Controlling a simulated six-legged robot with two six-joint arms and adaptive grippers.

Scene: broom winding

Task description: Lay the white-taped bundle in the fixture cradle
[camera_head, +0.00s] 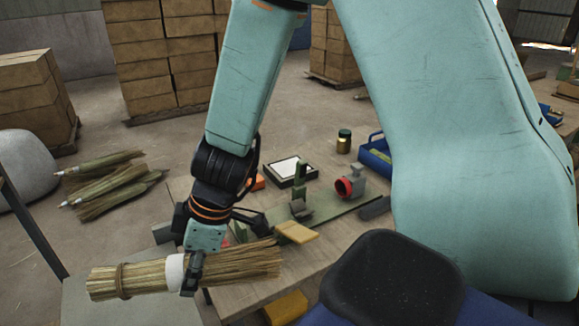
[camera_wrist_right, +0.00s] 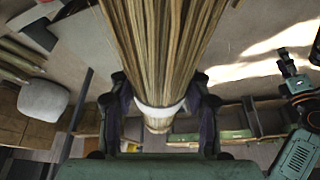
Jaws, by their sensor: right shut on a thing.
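The straw bundle (camera_head: 143,277) with a white tape band (camera_head: 175,272) lies nearly level in the head view, at lower left. My right gripper (camera_head: 190,274) is shut on it from above, at the band. In the right wrist view the bundle (camera_wrist_right: 165,45) runs between the two dark fingers (camera_wrist_right: 160,108), with the white tape close to the tips. The bundle is in front of the table's near left corner. A green fixture (camera_head: 300,192) stands on the table beyond and to the right; I cannot make out its cradle clearly.
The wooden table (camera_head: 265,285) holds a red-ringed device (camera_head: 350,185), a black-framed tray (camera_head: 291,170), a jar (camera_head: 344,141), a blue bin (camera_head: 376,155) and a yellow block (camera_head: 297,232). Several straw bundles (camera_head: 105,185) lie on the floor at left. Stacked boxes stand behind.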

